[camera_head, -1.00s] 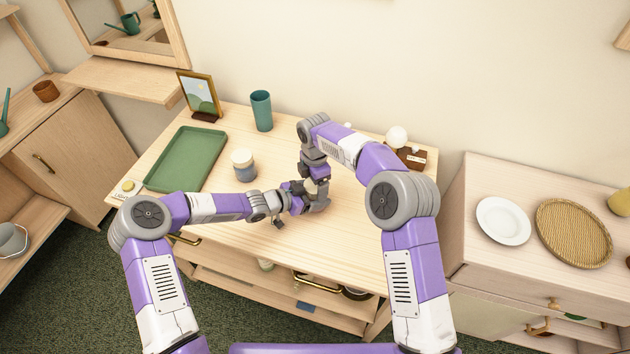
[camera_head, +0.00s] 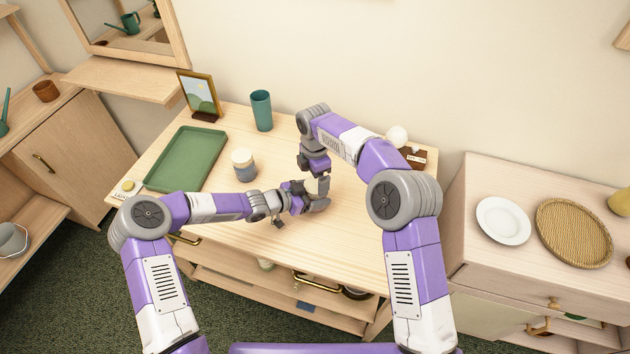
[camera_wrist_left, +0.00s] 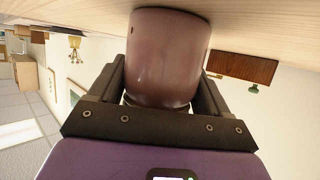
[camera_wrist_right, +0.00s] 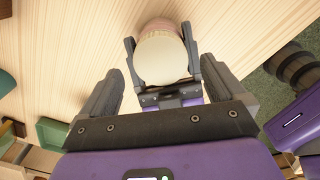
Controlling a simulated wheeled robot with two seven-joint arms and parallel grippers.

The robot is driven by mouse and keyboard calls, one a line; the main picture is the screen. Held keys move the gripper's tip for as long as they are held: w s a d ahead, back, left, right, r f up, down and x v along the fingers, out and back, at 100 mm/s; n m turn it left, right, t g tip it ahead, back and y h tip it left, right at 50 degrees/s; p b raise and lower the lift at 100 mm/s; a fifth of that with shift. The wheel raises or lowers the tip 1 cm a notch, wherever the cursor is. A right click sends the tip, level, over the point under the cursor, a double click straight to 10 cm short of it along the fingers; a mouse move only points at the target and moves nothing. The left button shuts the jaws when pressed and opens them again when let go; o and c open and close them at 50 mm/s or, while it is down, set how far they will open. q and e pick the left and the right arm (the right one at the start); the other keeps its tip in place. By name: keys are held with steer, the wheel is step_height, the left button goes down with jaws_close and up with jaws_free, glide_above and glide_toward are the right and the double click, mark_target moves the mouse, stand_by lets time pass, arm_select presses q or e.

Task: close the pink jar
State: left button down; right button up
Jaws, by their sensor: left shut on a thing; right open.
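The pink jar (camera_wrist_left: 165,55) stands on the wooden cabinet top, and my left gripper (camera_wrist_left: 166,88) is shut on its sides. In the right wrist view a round cream lid (camera_wrist_right: 161,60) lies over the jar's top, with a strip of pink (camera_wrist_right: 160,25) beyond it. I cannot tell whether it is fully seated. My right gripper (camera_wrist_right: 150,85) is open and points at the lid, its fingers apart from it. In the head view the left gripper (camera_head: 315,204) and right gripper (camera_head: 323,186) are close together and mostly hide the jar.
A blue-grey jar with a cream lid (camera_head: 243,168) stands left of the grippers. A green tray (camera_head: 187,160), a teal cup (camera_head: 261,111) and a picture frame (camera_head: 200,96) are farther left and back. The front right of the top is clear.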

steer(key=shift+r, duration=0.9)
steer(key=shift+o, duration=0.3)
step_height(320, 180, up, 12)
arm_select(q)
jaws_free()
steer(key=p+v, duration=0.1)
steer(key=v, duration=0.6)
steer(key=shift+s+a+r, duration=0.1)
steer(key=shift+s+a, duration=0.05)
steer(key=shift+a, duration=0.1)
arm_select(e)
steer(key=shift+r, duration=0.65)
